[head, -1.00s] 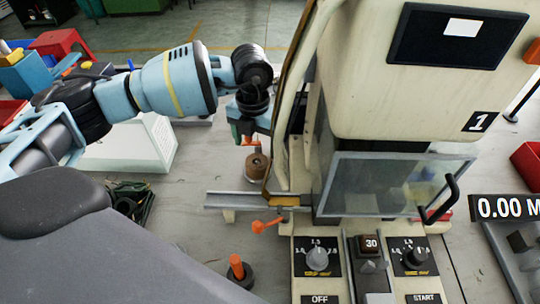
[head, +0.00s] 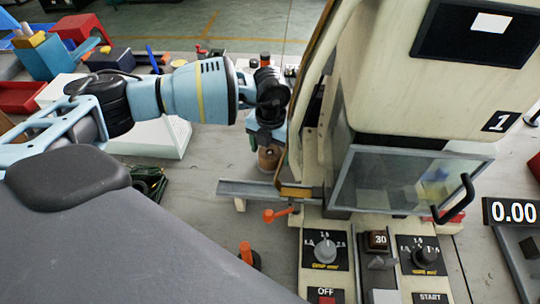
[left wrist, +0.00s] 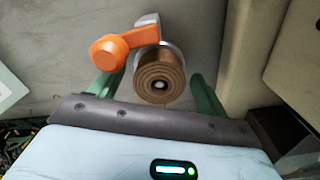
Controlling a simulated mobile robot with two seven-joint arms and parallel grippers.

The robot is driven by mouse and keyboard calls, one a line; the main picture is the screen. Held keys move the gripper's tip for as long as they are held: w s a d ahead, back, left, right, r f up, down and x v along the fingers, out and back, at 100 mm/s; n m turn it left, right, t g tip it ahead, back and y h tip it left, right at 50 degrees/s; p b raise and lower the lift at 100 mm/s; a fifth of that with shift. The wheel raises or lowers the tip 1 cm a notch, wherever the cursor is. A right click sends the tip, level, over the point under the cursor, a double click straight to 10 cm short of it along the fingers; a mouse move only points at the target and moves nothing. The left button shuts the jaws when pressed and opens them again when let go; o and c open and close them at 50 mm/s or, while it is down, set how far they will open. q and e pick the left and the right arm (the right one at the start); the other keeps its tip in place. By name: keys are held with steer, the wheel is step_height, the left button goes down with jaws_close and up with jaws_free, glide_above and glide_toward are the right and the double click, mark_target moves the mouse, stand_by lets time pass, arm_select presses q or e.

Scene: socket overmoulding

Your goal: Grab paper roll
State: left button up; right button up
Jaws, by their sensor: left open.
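The paper roll is a small brown roll (head: 268,158) standing beside the machine, partly hidden by my left gripper in the head view. My left gripper (left wrist: 152,85) is open, with one green finger to each side of the roll. In the head view the left gripper (head: 267,138) is over the roll from above. An orange lever (left wrist: 112,48) sits right beside the roll in the wrist view. My right gripper is not in view.
The cream machine (head: 385,90) with a clear guard (head: 385,183) stands close on the right. A metal rail (head: 250,189) and another orange lever (head: 277,214) lie in front. A white box (head: 150,138) and dark green items (head: 150,183) are at the left.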

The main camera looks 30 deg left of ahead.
mark_target(271, 151)
arm_select(q)
steer(key=shift+f, duration=0.4)
steer(key=c, duration=1.1)
step_height(271, 151, up, 10)
steer(key=shift+r, duration=0.1)
